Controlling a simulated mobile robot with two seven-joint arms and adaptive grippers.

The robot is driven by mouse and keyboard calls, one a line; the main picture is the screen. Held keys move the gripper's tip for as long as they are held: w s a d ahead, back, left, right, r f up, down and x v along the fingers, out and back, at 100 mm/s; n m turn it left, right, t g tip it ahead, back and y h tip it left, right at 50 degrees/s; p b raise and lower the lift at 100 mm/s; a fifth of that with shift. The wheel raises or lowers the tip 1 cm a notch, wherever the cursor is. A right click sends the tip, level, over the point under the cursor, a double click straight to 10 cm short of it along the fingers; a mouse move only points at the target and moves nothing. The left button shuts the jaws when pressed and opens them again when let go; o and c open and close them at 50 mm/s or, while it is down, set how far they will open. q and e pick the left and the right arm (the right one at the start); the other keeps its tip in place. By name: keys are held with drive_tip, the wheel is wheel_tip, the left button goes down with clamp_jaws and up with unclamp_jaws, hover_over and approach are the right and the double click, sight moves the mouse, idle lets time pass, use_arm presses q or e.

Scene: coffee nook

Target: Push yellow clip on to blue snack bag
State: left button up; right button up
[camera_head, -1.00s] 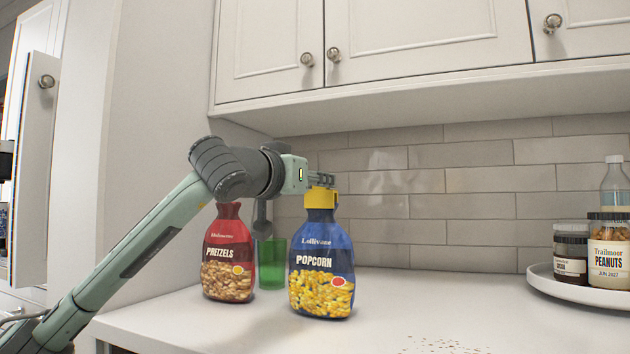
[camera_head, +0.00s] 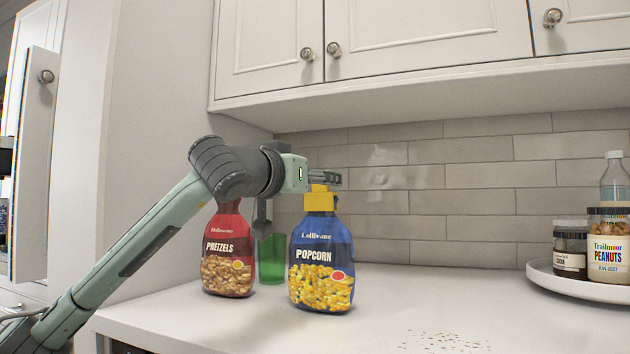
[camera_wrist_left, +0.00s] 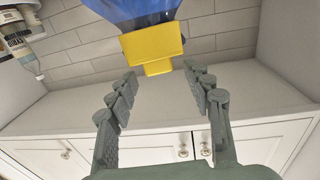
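The blue popcorn bag (camera_head: 321,262) stands upright on the counter. The yellow clip (camera_head: 320,202) is on its narrow neck, with a small tab pointing up. My left gripper (camera_head: 325,177) is just above the clip, with its fingers close to the tab. In the left wrist view, the left gripper (camera_wrist_left: 160,72) is open, its two fingers apart. The clip (camera_wrist_left: 152,44) lies just beyond the fingertips, its tab roughly between them, against the blue bag (camera_wrist_left: 130,10). Whether a finger touches the tab is unclear. My right gripper is not in view.
A red pretzels bag (camera_head: 228,258) and a green cup (camera_head: 271,262) stand left of the blue bag. A white tray (camera_head: 560,285) with jars and a bottle is at the right. Wall cabinets (camera_head: 420,40) hang above.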

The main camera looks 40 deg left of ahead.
use_arm(q)
drive_tip(key=s+d, duration=0.2)
drive_tip(key=s, duration=1)
drive_tip(key=shift+w+a, duration=0.1)
